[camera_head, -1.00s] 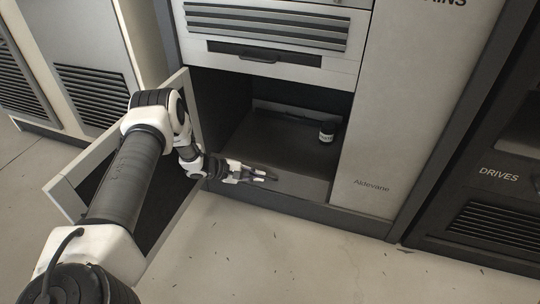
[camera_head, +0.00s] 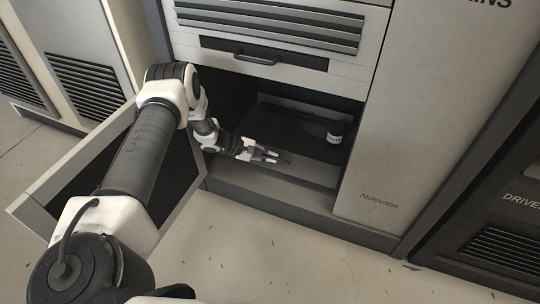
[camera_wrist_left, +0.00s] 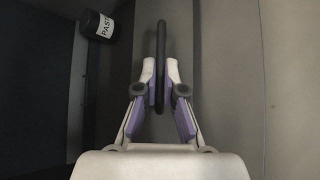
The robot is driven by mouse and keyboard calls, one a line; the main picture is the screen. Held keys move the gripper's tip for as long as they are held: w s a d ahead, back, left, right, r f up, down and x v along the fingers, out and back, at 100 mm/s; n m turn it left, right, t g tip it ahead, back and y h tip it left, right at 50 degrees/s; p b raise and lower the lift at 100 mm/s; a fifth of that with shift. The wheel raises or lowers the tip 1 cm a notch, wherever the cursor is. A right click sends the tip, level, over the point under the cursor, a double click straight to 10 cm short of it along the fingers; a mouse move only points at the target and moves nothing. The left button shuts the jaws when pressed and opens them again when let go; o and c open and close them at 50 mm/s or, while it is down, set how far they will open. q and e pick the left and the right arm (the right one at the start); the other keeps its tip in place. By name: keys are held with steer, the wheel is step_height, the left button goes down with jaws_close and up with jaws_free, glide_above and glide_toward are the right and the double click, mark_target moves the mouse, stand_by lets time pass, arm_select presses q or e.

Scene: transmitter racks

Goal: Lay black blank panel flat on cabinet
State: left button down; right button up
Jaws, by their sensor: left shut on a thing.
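My left gripper (camera_head: 270,157) reaches into the open lower compartment of the cabinet (camera_head: 378,150), low near its front edge. In the left wrist view, its two fingers (camera_wrist_left: 160,82) are shut on a thin black bar (camera_wrist_left: 160,45), seen end to end between the pads. I cannot tell whether this bar is the black blank panel seen edge-on or a handle on something. In the head view a dark thin tip shows just beyond the fingers. No other piece is clearly the panel. My right gripper is not in view.
A black jar with a white label (camera_head: 336,132) stands at the compartment's right side; it also shows in the left wrist view (camera_wrist_left: 98,25). An open door (camera_head: 60,180) swings out at the left. A drawer with a black handle (camera_head: 258,58) is above. The floor in front is clear.

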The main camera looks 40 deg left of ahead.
mark_target(268, 165)
arm_select(q)
steer(key=shift+s+a+f+m+t+b, duration=0.15)
steer(key=shift+m+t+b, duration=0.2)
steer(key=shift+t, duration=0.25)
steer(key=shift+f+b, duration=0.35)
steer(key=shift+b, duration=0.05)
steer(key=shift+f+b, duration=1.35)
steer(key=shift+f, duration=0.5)
steer(key=shift+f+b, duration=0.4)
steer(key=shift+f, duration=0.1)
steer(key=c, duration=1.2)
jaws_free()
step_height(268, 165, up, 10)
